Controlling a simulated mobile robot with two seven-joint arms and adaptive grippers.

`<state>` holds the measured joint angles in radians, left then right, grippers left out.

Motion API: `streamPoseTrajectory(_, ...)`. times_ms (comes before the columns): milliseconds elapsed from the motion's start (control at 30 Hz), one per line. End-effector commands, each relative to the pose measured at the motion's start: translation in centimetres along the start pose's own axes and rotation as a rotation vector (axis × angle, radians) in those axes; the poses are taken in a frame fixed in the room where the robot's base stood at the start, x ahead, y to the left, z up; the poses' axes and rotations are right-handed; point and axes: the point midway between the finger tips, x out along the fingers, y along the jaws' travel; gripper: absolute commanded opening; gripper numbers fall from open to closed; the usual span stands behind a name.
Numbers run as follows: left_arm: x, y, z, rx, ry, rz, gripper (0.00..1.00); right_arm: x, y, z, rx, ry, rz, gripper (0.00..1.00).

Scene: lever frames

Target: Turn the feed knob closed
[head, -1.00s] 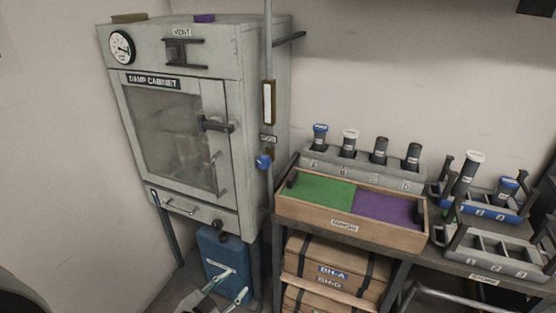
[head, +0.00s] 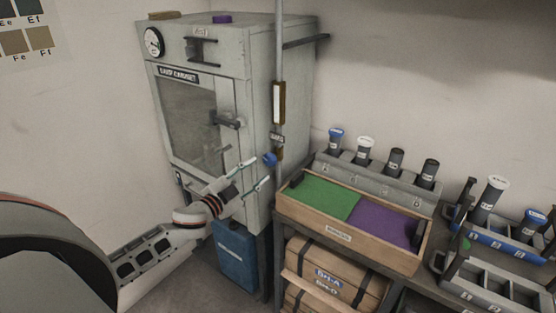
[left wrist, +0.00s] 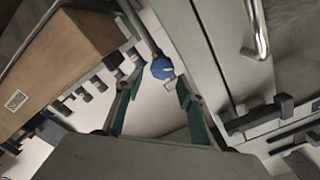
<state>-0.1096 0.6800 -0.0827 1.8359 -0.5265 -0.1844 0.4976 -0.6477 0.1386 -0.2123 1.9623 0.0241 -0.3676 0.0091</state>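The feed knob is a blue knob (head: 269,159) on the thin vertical grey pipe (head: 278,60) beside the right side of the damp cabinet (head: 280,110). I see no contact. My right gripper is not in view.
The cabinet's front handle (head: 225,121) is near my left arm. A blue container (head: 236,258) stands under the cabinet. Right of the pipe, a wooden tray (head: 340,238) with green and purple sections sits on a bench, with a grey tube rack (head: 370,184) behind it.

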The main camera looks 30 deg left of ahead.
Motion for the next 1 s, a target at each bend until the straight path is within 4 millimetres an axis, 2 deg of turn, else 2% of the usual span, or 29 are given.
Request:
streamPoseTrajectory(233, 1.3, -0.6, -0.2, 0.005, 0.005, -0.006, 0.39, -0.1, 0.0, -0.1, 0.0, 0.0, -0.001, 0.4)
streamPoseTrajectory(700, 7.1, -0.6, -0.2, 0.005, 0.004, -0.005, 0.39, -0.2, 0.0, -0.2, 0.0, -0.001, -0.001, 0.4)
streamPoseTrajectory(1000, 8.0, -0.5, -0.2, 0.005, 0.004, -0.004, 0.39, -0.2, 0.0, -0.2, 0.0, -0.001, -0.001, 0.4)
